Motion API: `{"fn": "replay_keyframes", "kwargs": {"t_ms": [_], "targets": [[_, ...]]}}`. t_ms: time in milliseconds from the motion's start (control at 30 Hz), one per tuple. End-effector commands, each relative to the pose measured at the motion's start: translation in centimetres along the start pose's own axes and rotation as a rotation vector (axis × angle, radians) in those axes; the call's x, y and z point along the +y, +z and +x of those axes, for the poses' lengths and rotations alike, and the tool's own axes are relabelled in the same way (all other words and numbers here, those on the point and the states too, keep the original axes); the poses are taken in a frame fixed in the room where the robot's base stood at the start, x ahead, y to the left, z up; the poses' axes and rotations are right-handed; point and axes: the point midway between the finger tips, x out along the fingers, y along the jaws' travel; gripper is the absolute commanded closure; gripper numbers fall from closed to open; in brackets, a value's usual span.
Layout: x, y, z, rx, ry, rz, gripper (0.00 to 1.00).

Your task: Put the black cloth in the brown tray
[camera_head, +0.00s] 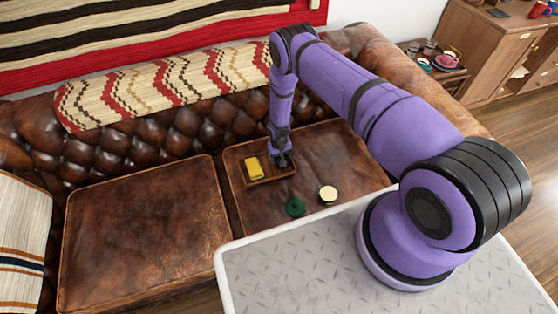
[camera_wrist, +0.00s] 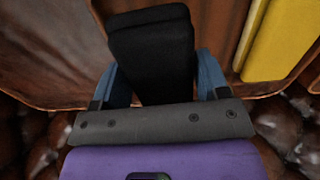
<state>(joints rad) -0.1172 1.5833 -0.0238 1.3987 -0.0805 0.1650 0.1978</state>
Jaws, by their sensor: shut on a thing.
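The brown tray (camera_head: 262,184) lies on the right seat cushion of the leather sofa. A yellow block (camera_head: 254,168) lies in its left part; it also shows at the upper right of the wrist view (camera_wrist: 282,40). My gripper (camera_head: 283,162) points down over the right part of the tray. In the wrist view its blue fingers (camera_wrist: 158,82) are shut on the black cloth (camera_wrist: 152,50), a folded dark piece between them. The tray's brown surface shows around the cloth there. I cannot tell whether the cloth touches the tray floor.
A dark green round item (camera_head: 295,207) and a cream-topped round item (camera_head: 328,194) sit on the cushion in front of the tray. The tufted sofa back (camera_head: 150,145) rises close behind. The left seat cushion (camera_head: 140,235) is clear.

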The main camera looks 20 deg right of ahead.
Motion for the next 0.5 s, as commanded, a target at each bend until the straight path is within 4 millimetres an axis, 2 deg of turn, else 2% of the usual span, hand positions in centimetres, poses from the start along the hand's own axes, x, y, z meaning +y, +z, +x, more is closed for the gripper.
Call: {"fn": "replay_keyframes", "kwargs": {"t_ms": [33,200,300,500], "targets": [[-0.4,-0.6,0.0,0.003,-0.001,-0.001,0.57],[-0.4,-0.4,2.5,0.0,0.0,-0.001,0.57],[-0.5,-0.4,3.3,0.001,-0.001,-0.002,0.57],[-0.5,-0.4,3.5,0.001,-0.001,-0.001,0.57]]}}
